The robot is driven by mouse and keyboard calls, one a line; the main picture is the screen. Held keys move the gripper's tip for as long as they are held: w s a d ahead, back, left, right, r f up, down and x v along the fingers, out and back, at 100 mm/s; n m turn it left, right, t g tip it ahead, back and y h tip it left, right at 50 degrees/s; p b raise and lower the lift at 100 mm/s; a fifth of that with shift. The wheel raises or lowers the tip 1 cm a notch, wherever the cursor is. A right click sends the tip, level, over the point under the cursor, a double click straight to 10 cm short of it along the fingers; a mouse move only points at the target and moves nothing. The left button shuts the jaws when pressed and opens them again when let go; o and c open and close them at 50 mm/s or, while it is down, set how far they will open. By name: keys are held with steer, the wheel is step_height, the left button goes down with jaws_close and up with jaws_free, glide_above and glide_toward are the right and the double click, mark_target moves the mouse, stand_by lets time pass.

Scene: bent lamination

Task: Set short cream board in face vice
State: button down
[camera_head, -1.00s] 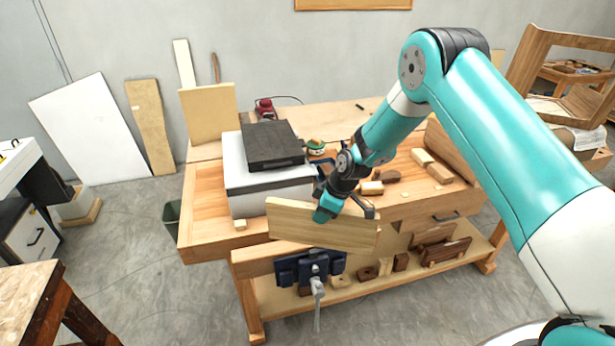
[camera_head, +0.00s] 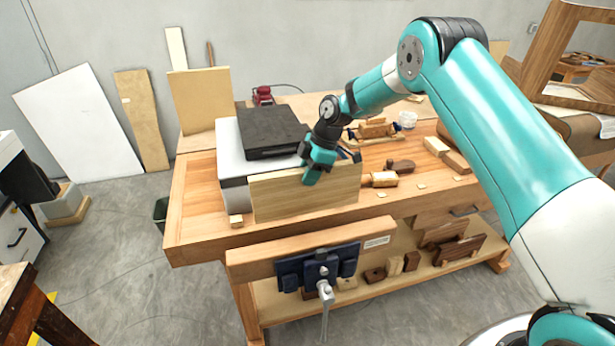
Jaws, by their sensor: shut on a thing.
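The short cream board (camera_head: 290,197) is a pale wooden rectangle. It stands on its long edge, nearly level, over the front part of the bench top. My gripper (camera_head: 319,166) is shut on its upper edge, right of the middle. I cannot tell whether the board's lower edge touches the bench. The face vice (camera_head: 317,272) is on the bench front, below and nearer than the board. It has a long wooden jaw (camera_head: 255,262), dark blue metal and a grey handle. The board is apart from the vice, behind and above its jaw.
A white box (camera_head: 230,160) with a black lid (camera_head: 270,138) stands just behind and left of the board. A small wood block (camera_head: 236,221) lies by the board's left end. Wooden tools (camera_head: 384,179) lie to the right.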

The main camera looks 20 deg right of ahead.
mark_target(311, 188)
steer(key=f, duration=0.1)
steer(key=f+b, duration=0.1)
steer(key=f, duration=0.2)
steer(key=shift+d+b, duration=0.3)
steer(key=shift+b, duration=0.1)
steer(key=shift+f+b, duration=0.5)
steer(key=shift+d+b, duration=0.1)
steer(key=shift+b, duration=0.55)
stand_by(1.6)
